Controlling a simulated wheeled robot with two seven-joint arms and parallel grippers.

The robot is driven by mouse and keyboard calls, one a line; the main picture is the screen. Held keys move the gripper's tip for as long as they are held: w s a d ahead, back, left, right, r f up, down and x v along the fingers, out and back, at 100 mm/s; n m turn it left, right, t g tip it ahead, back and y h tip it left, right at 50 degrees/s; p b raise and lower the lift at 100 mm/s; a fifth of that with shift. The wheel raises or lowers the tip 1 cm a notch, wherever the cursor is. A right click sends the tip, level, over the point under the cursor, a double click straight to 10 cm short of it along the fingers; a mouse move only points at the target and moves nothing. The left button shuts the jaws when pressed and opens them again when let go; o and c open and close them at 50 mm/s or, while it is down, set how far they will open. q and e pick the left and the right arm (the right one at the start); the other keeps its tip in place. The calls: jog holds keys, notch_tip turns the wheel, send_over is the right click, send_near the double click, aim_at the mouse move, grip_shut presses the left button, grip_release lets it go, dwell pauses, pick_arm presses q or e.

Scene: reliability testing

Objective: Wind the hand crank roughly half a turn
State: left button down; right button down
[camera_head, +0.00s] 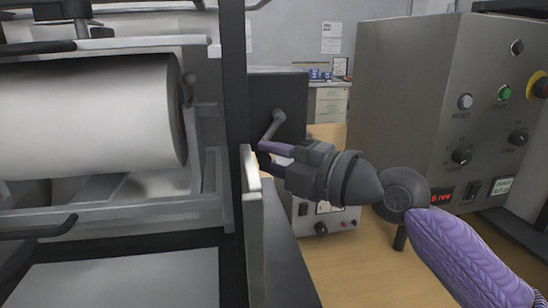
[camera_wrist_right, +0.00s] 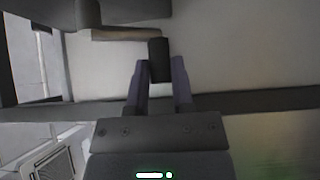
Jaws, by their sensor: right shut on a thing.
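The hand crank (camera_head: 272,126) is a short grey arm on the side of a dark box behind the black upright. From its hub it slants down and to the left. My right gripper (camera_head: 264,158) reaches in from the right at the crank's lower end, and its fingers hide the grip there. In the right wrist view the dark cylindrical crank handle (camera_wrist_right: 158,58) sits between the two purple-grey fingers of my right gripper (camera_wrist_right: 159,80), which is shut on it. My left gripper is not in view.
A machine with a large white roller (camera_head: 90,118) fills the left. A grey control cabinet (camera_head: 405,90) with knobs and buttons stands at the right. A small instrument box (camera_head: 335,218) is on the wooden table (camera_head: 365,275) below my right arm. The black upright (camera_head: 234,100) stands close beside the gripper.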

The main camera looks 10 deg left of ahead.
jog(key=m+b, duration=0.1)
jog(key=a+t+y+b, duration=0.1)
jog(key=b, duration=0.1)
jog(key=shift+s+f+m, duration=0.15)
jog(key=shift+f+m, duration=0.05)
jog(key=shift+m, duration=0.2)
jog(key=shift+r+y+b, duration=0.25)
jog(key=shift+y+b, duration=0.05)
jog(key=shift+r, duration=0.2)
jog(key=shift+c, duration=2.4)
grip_release()
jog(key=shift+s+d, duration=0.1)
jog(key=shift+d, duration=0.1)
jog(key=v, duration=0.9)
jog(key=shift+s+d, duration=0.15)
jog(key=shift+d, duration=0.05)
